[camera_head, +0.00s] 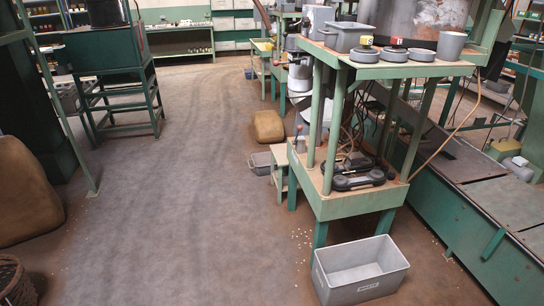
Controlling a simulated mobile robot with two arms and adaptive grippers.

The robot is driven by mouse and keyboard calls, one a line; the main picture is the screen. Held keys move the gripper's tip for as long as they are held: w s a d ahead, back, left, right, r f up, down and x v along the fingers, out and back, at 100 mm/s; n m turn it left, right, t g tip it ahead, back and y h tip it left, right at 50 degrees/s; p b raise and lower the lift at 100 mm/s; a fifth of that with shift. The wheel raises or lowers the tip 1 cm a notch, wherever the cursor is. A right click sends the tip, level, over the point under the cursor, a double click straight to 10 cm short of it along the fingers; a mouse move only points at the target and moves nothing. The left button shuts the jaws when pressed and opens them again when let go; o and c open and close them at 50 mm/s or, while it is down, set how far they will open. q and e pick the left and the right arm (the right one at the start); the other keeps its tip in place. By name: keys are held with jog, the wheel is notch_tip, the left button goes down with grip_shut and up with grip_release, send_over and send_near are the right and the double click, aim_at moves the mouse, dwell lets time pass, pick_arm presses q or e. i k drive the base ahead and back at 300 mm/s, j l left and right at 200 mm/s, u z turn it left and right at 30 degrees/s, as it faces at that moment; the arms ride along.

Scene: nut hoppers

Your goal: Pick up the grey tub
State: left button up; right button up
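Several grey tubs show in the head view. A large open rectangular grey tub (366,285) with a small label on its front sits on the floor at the lower right, and it looks empty. A smaller grey tub (346,38) stands on the top shelf of the green stand. Another grey tub (262,163) sits on the floor farther back. I cannot tell which of them is the task's tub. Neither of my grippers is in view.
The green stand (345,205) rises just behind the large tub, with dark devices (358,180) on its lower shelf. A long green machine base (455,225) runs along the right. The middle floor is clear.

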aim_at(262, 161)
jog(key=i+j, duration=0.1)
jog(key=i, duration=1.4)
jog(key=i+j+z, duration=0.1)
jog(key=i, duration=0.6)
